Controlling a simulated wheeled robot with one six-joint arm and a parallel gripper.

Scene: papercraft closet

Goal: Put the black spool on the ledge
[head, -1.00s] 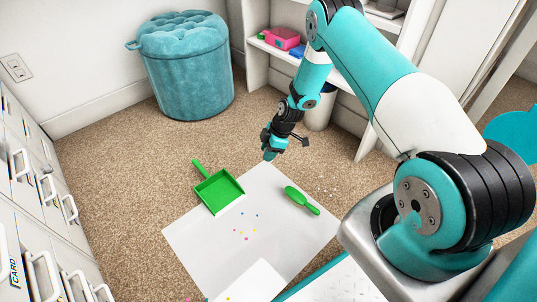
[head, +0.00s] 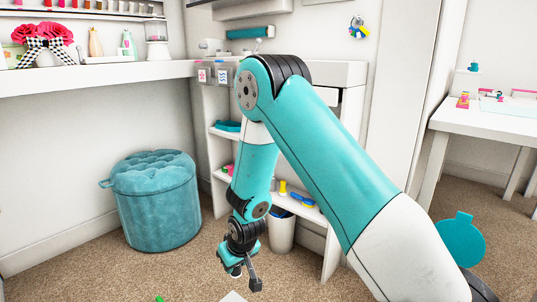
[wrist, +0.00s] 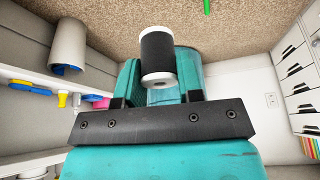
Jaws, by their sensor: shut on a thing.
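The black spool (wrist: 158,58), with white ends, is between the jaws of my gripper (wrist: 160,80) in the wrist view. My gripper is shut on it. A narrow ledge (head: 80,15) with a row of small spools runs along the wall at the top left. Below it is a long white counter (head: 100,74). I cannot tell which of these is the task's ledge.
A teal tufted stool (head: 155,205) stands left of my gripper. A white shelf unit (head: 215,110) and a bin (head: 282,232) are behind my arm. Flowers (head: 45,38), bottles and a jar crowd the counter. A white desk (head: 490,118) is at the right. Carpet is free around the stool.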

